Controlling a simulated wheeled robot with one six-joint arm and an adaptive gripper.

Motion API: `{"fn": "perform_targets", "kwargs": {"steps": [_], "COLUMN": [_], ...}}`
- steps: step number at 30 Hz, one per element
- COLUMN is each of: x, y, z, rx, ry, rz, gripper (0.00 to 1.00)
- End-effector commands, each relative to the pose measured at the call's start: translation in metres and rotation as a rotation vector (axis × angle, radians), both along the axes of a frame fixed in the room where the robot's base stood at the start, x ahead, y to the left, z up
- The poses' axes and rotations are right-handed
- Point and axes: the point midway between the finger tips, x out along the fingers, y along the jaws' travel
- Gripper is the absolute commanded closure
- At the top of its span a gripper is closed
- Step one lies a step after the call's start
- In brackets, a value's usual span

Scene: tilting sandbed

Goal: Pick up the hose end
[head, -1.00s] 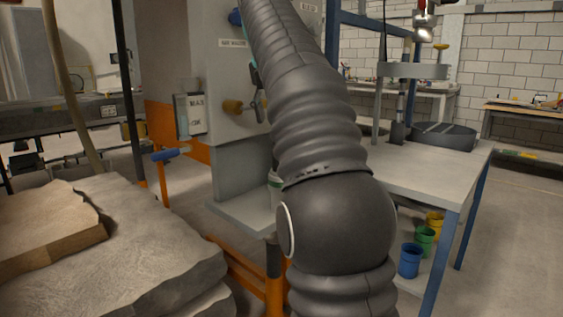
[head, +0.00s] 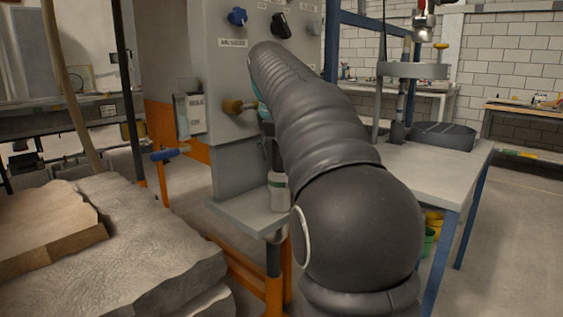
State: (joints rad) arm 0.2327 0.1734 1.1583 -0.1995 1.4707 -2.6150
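I cannot make out the hose end for certain in the head view. A brass-coloured fitting (head: 235,106) sticks out from the grey panel, left of my arm. My gripper (head: 271,158) shows only as a dark narrow shape below the teal part of my wrist, partly behind my black ribbed arm. It points down, just above the white cylinder in the picture. I cannot tell whether it touches the cylinder, or whether its fingers are open.
The grey panel (head: 210,70) carries labels and several knobs. Its shelf (head: 243,213) stands on an orange frame. Stone slabs (head: 150,245) fill the lower left. A blue-handled valve (head: 170,153) sticks out above them. A grey table (head: 437,165) stands to the right, with buckets beneath.

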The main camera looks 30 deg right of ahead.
Motion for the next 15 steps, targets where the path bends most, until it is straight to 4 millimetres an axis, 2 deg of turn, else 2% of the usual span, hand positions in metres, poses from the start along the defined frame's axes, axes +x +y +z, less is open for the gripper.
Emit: {"fn": "perform_targets", "kwargs": {"steps": [8, 15], "x": [0.0007, 0.0007], "y": [-0.0008, -0.0008], "z": [-0.0022, -0.0023], "rx": [0.0, 0.0], "ry": [0.0, 0.0], "rz": [0.0, -0.001], "gripper": [0.3, 0.9]}}
